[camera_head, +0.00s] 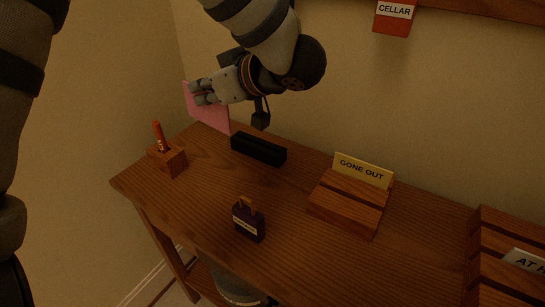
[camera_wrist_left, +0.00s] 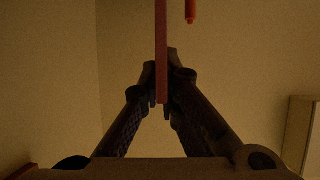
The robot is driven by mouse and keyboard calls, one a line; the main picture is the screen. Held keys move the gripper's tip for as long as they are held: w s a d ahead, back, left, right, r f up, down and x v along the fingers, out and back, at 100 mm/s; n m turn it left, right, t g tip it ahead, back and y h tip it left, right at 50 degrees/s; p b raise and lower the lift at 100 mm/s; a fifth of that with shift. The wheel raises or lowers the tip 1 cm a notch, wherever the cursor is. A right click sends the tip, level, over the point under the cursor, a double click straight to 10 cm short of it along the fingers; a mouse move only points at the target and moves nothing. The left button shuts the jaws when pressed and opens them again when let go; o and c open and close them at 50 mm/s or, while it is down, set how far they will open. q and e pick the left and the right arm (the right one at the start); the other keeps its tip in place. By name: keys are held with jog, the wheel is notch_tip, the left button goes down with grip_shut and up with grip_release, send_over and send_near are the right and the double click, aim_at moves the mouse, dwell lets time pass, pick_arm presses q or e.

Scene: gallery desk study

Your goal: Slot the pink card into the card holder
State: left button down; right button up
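The pink card (camera_head: 208,110) is held up above the back left of the desk. My left gripper (camera_head: 203,92) is shut on it; in the left wrist view the card (camera_wrist_left: 161,50) shows edge-on between the fingertips (camera_wrist_left: 162,98). A wooden card holder (camera_head: 345,208) with slots stands on the desk, right of and apart from the pink card. A yellow "GONE OUT" card (camera_head: 364,170) stands in its back slot, with a bare slot in front. My right gripper is not in view.
On the desk (camera_head: 205,200) are a black block (camera_head: 258,149), a dark labelled bottle (camera_head: 248,220) and a wooden block (camera_head: 167,160) with a red pen. At right, another slotted wooden holder (camera_head: 490,265) bears an "AT H…" card (camera_head: 524,261). A red "CELLAR" tag (camera_head: 393,20) hangs on the wall.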

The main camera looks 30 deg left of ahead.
pick_arm(q)
jog(key=shift+n+g, duration=0.5)
jog(key=shift+g, duration=0.1)
jog(key=shift+w+d+f+b, duration=0.7)
jog(key=shift+w+f, duration=1.25)
jog(key=shift+f, duration=0.35)
jog(key=shift+w+d+f+b, duration=0.55)
jog(key=shift+w+f+b, duration=0.2)
jog(key=shift+w+f, duration=1.4)
jog(key=shift+w+d+f+b, duration=0.7)
jog(key=shift+w+f, duration=1.1)
jog(key=shift+f, duration=0.65)
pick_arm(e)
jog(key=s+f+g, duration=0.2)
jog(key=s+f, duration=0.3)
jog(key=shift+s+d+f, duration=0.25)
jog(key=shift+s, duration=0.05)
pick_arm(q)
jog(key=c, duration=2.3)
grip_release()
jog(key=shift+f, duration=0.25)
jog(key=o, duration=0.5)
